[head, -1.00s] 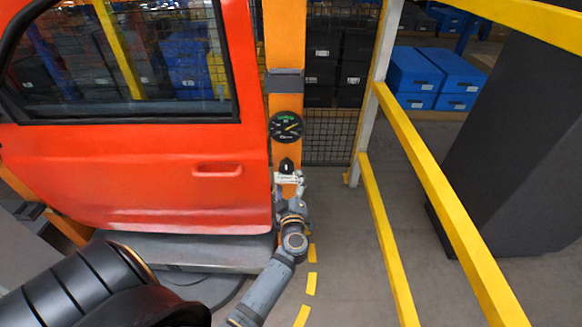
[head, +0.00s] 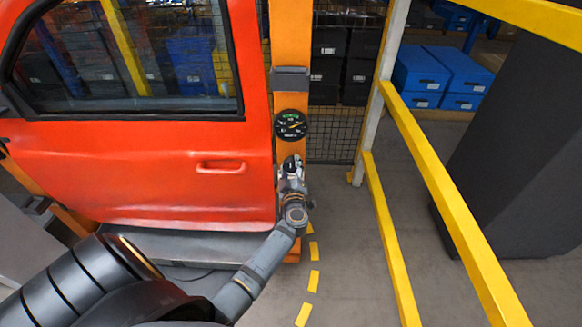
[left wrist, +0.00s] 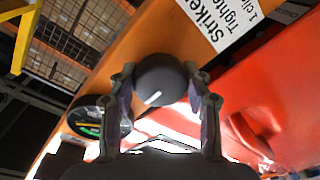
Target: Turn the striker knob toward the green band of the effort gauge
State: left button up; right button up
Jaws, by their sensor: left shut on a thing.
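The striker knob (left wrist: 158,80) is dark and round with a white pointer mark, mounted on an orange post (head: 291,45). My left gripper (left wrist: 162,88) has one finger on each side of the knob and is shut on it. In the head view the left gripper (head: 292,167) largely covers the knob. The round black effort gauge (head: 291,124) is on the post just above, with a green band at its top and a yellowish needle pointing right, below the band. The gauge is partly hidden behind a finger in the left wrist view (left wrist: 88,117). My right gripper is not in view.
A red door (head: 150,170) hangs close on the left of the post. A white label reading "Striker" (left wrist: 222,22) is beside the knob. A yellow railing (head: 430,175) runs along the right. Blue bins (head: 435,75) are behind, and the floor between post and railing is clear.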

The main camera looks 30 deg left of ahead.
pick_arm(q)
jog(key=shift+c, duration=1.3)
jog(key=shift+r+n+p, duration=0.1)
jog(key=shift+n+p, duration=0.65)
jog(key=shift+n, duration=0.15)
jog(key=shift+n+g+p, duration=0.3)
jog(key=shift+n+p, duration=0.5)
jog(key=shift+n, duration=1)
jog(key=shift+h, duration=0.3)
jog(key=o, duration=1.1)
jog(key=shift+o, duration=0.2)
